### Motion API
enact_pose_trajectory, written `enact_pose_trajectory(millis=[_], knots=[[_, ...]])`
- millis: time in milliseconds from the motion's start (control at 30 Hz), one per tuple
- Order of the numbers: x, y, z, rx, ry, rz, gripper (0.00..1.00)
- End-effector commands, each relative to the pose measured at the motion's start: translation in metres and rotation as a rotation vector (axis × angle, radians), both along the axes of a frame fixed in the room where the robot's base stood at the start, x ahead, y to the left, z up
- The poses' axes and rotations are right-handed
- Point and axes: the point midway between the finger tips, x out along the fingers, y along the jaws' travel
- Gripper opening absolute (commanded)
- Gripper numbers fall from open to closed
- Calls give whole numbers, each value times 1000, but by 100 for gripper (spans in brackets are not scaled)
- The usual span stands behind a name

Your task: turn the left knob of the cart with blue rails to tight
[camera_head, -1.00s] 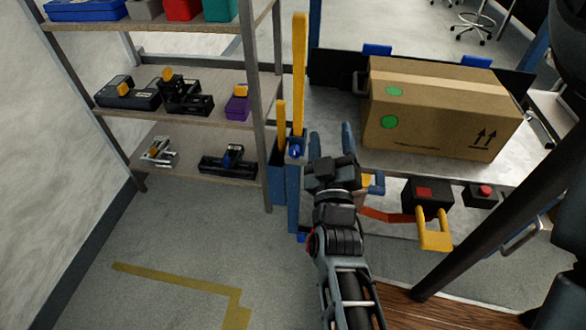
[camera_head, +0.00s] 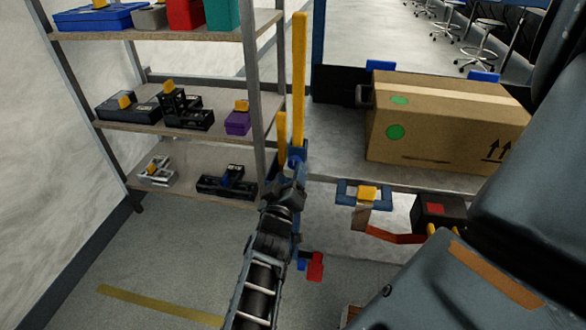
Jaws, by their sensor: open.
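My gripper (camera_head: 297,162) is at the end of my arm in the middle of the head view, its dark fingers in front of a blue upright post and below a tall yellow bar (camera_head: 299,75). The fingers are open; I see nothing held between them. I cannot make out a cart with blue rails for sure. A blue frame with a yellow block (camera_head: 367,192) sits at the bench's front edge. A red piece (camera_head: 315,266) beside a blue part shows low, right of my arm. Which of these, if any, is the left knob, I cannot tell.
A shelf rack (camera_head: 190,128) with tools and bins stands at left. A cardboard box (camera_head: 440,120) lies on the grey bench (camera_head: 335,150). A black box with a red face (camera_head: 437,208) hangs at the bench front. My own arm links cover the lower right. The floor at lower left is clear.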

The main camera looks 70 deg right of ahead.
Motion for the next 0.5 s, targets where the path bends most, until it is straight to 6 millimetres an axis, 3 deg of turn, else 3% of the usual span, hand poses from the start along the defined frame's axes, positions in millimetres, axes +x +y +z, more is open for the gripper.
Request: enact_pose_trajectory(millis=[200, 500], knots=[[1, -30, -1, 0, 0, -2, 61], [3, -42, 0, 1, 0, 0, 61]])
